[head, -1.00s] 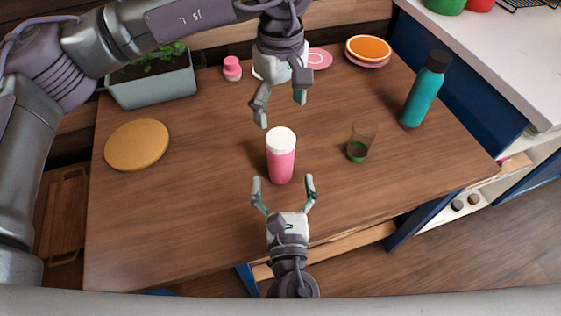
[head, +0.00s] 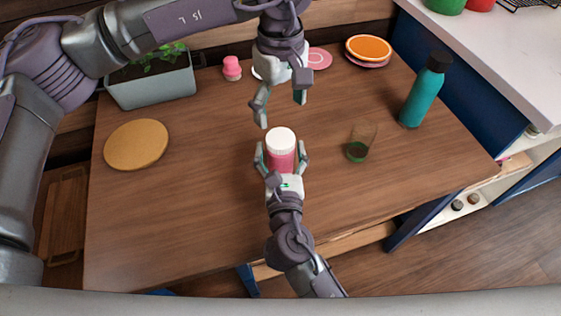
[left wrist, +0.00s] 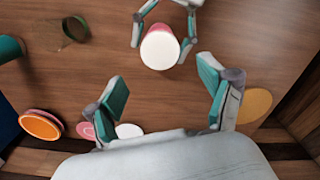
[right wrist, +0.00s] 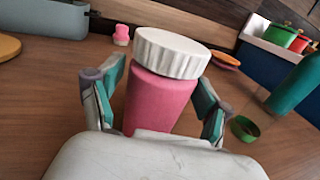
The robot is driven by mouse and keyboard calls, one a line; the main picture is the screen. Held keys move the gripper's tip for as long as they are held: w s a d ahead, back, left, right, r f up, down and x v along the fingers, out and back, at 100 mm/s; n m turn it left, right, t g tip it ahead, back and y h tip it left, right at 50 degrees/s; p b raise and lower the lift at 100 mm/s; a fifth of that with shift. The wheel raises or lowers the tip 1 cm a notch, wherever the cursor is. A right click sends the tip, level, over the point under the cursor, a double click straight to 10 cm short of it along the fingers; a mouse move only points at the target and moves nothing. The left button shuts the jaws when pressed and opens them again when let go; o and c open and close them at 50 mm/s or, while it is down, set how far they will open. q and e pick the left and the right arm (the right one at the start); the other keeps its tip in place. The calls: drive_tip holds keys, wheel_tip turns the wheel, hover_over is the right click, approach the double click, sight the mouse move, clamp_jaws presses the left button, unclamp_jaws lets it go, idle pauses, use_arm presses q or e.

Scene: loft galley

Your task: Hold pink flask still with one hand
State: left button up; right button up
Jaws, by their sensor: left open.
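The pink flask (head: 281,160) with a ribbed white lid (head: 281,136) stands upright near the middle of the wooden table. My right gripper (head: 281,158) reaches in from the front, with one finger on each side of the flask's body. In the right wrist view the flask (right wrist: 160,100) stands between the finger pads; I cannot tell whether both touch it. My left gripper (head: 281,112) is open and empty, above and behind the flask. In the left wrist view the flask's lid (left wrist: 160,50) lies beyond its open fingers.
A teal bottle (head: 423,95) and a see-through cup with a green base (head: 358,150) stand to the right. A round tan board (head: 137,144) lies left. A planter (head: 153,82), pink bottle (head: 232,68) and orange plate (head: 369,47) are at the back. The table's front left is clear.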

sight(280, 138)
clamp_jaws()
use_arm(q)
drive_tip(key=shift+f, duration=0.1)
drive_tip(key=shift+f, duration=3.95)
